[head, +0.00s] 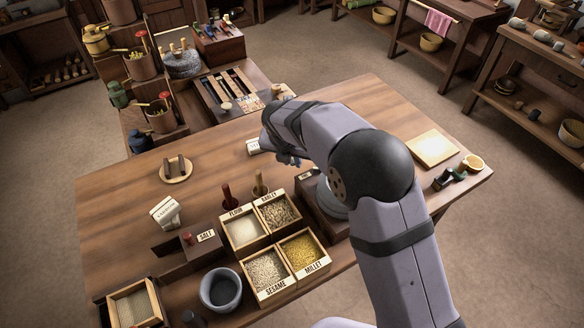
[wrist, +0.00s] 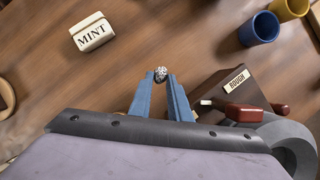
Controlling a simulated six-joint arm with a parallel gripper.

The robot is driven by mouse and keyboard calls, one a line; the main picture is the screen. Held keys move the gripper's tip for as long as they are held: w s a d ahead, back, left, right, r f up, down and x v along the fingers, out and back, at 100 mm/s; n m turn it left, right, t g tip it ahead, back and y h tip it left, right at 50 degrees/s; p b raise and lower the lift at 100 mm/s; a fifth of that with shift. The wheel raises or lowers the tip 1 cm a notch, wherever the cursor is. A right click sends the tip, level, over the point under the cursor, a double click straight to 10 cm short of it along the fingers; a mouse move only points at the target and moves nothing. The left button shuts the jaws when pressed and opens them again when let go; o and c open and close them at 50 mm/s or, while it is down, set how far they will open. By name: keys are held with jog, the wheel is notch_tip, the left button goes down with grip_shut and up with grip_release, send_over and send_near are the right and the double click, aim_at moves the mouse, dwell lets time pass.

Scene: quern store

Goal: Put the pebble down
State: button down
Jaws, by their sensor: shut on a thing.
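The pebble (wrist: 160,74) is small, grey and speckled. In the wrist view it sits between the tips of the two blue fingers of my gripper (wrist: 161,77), which are shut on it. The wooden table top lies beyond it; how high the pebble is above the wood I cannot tell. In the head view my gripper (head: 285,158) is mostly hidden by my arm over the middle of the table (head: 330,115), and the pebble cannot be seen there. A white block marked MINT (wrist: 91,32) lies on the table, apart from the fingers, to their upper left.
In the wrist view a dark box labelled ROUGH (wrist: 230,82) stands right of the fingers, with a blue cup (wrist: 260,28) and a yellow cup (wrist: 290,8) beyond. In the head view, labelled trays of flour (head: 243,231), barley, sesame and millet stand in front. The table's back right is mostly clear.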

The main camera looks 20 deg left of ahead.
aim_at(293, 173)
jog(key=shift+f, duration=0.1)
jog(key=shift+f, duration=1.75)
jog(key=shift+f, duration=0.15)
jog(key=c, duration=1.6)
grip_release()
jog(key=shift+c, duration=0.2)
jog(key=v, duration=1.2)
jog(key=shift+r, duration=0.25)
jog(key=shift+c, duration=1)
